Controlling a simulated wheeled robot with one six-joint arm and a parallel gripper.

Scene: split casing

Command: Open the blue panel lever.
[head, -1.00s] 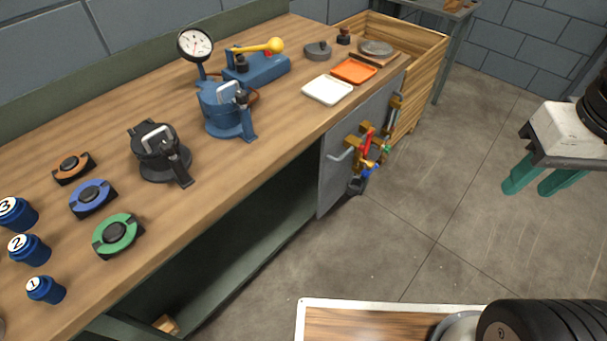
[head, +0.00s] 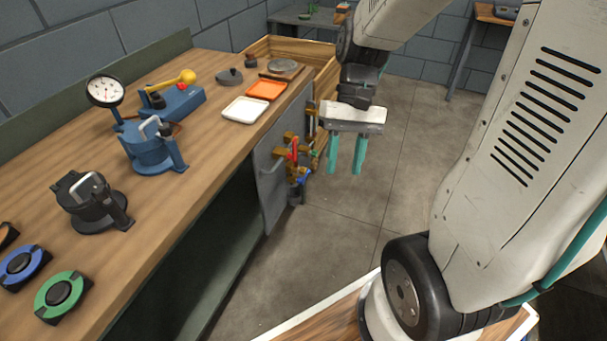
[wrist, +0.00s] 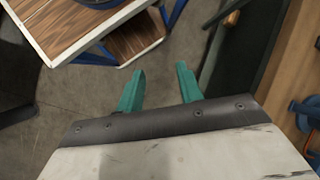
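The grey panel (head: 268,185) is on the end of the workbench in the head view. A small blue lever (head: 303,174) sits low among the fittings on it, below a red lever (head: 294,148). The blue lever is too small to tell its setting. My gripper (head: 346,168) hangs to the right of the panel with its two teal fingers pointing down. The fingers are apart, with nothing between them, and do not touch the panel. The wrist view also shows my gripper (wrist: 159,80) open over the floor, and no blue lever can be made out there.
The workbench (head: 185,210) carries a blue casing (head: 150,155), a black casing (head: 85,203), a dial gauge (head: 105,90), and white (head: 245,109) and orange (head: 266,90) trays. A wooden crate (head: 320,58) stands behind the panel. The floor (head: 340,225) under my gripper is clear.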

